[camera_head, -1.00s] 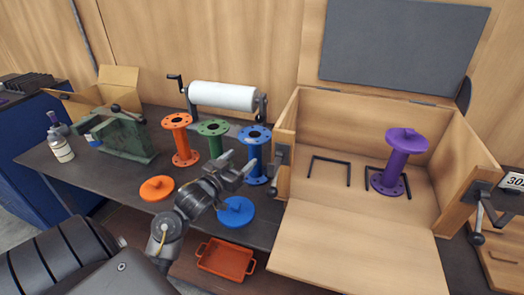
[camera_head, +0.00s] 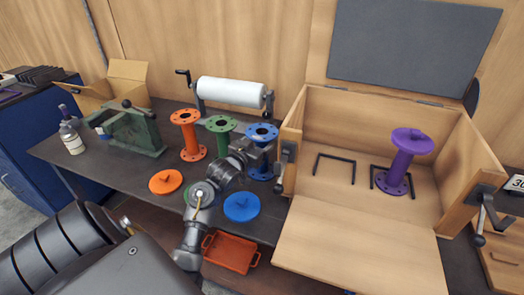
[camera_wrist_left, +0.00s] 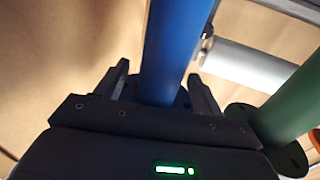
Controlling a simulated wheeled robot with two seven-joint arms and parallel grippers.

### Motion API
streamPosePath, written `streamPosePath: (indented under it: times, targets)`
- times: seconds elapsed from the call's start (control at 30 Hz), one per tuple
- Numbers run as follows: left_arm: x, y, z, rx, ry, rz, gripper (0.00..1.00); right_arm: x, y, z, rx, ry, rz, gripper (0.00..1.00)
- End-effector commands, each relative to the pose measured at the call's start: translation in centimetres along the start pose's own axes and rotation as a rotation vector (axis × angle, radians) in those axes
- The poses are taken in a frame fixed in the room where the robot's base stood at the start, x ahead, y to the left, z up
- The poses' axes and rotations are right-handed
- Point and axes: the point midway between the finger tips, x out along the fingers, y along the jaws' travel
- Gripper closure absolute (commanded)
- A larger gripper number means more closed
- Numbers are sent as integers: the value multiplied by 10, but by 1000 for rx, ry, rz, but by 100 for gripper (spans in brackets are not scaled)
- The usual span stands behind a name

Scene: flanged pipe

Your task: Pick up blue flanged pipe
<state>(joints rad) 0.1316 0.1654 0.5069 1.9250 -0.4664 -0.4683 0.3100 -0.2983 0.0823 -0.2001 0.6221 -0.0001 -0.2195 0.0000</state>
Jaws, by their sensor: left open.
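The blue flanged pipe (camera_head: 263,153) stands upright on the dark bench, left of the wooden crate. My left gripper (camera_head: 262,158) is at the pipe, and its arm hides part of the pipe's left side in the head view. In the left wrist view the blue pipe (camera_wrist_left: 175,50) runs between the two open fingers (camera_wrist_left: 160,88), with one finger on each side. I cannot tell whether either finger touches it. My right gripper is not in view.
A green flanged pipe (camera_head: 221,126) stands close to the left, also seen in the left wrist view (camera_wrist_left: 295,105). An orange flanged pipe (camera_head: 187,133) stands beyond it. The wooden crate (camera_head: 350,255) is close on the right, holding a purple pipe (camera_head: 403,160). A blue cap (camera_head: 241,207) lies in front.

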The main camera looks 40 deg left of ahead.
Motion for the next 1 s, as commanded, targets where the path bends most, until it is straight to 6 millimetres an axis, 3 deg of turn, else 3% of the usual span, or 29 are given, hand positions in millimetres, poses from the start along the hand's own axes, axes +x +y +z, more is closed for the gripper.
streamPosePath:
  times: [0.13, 0.37, 0.9, 1.0]
  targets:
    - [12, 0, 0, -1, 1, 0, 32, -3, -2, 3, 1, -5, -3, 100]
    - [14, 0, 1, 1, 0, 0, 32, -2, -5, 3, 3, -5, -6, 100]
    - [13, 0, 1, 0, 0, 0, 100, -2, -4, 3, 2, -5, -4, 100]
    - [13, 0, 1, 0, 0, 0, 100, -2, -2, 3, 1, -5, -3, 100]
